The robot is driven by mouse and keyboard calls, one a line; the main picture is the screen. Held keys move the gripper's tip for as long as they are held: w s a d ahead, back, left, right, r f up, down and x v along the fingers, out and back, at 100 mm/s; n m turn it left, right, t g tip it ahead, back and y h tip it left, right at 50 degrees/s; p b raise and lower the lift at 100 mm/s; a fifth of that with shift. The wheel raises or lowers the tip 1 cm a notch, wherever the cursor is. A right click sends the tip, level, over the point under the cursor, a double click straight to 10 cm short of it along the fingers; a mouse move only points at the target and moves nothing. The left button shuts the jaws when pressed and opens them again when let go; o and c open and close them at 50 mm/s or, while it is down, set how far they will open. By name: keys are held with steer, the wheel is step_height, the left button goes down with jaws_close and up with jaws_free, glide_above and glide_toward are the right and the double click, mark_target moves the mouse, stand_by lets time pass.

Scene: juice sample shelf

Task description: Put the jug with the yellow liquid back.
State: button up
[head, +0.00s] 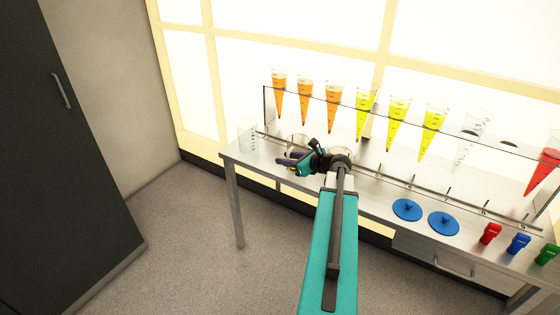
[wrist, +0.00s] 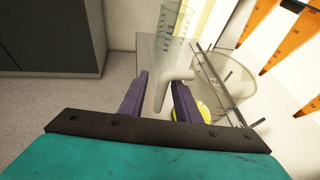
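In the wrist view, a clear jug (wrist: 228,78) with a little yellow liquid (wrist: 205,113) at its bottom stands on the table. Its pale handle (wrist: 160,92) points towards me. The two purple fingers of my gripper (wrist: 158,98) are apart, one on each side of the handle, with a gap visible beside it. In the head view, my gripper (head: 287,163) is low over the table's front edge. A clear round rim (head: 297,138) shows just behind it, partly hidden by my gripper; the yellow liquid cannot be made out there.
Another clear jug (head: 248,136) stands at the table's left end. A further clear rim (head: 341,152) shows behind my wrist. A glass shelf (head: 310,93) holds cones with orange, yellow and red liquid. Two blue discs (head: 407,209) and coloured clips (head: 489,233) lie to the right.

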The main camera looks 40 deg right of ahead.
steer(key=v, duration=0.8)
steer(key=shift+s+r, duration=0.1)
steer(key=shift+s, duration=0.05)
stand_by(0.5)
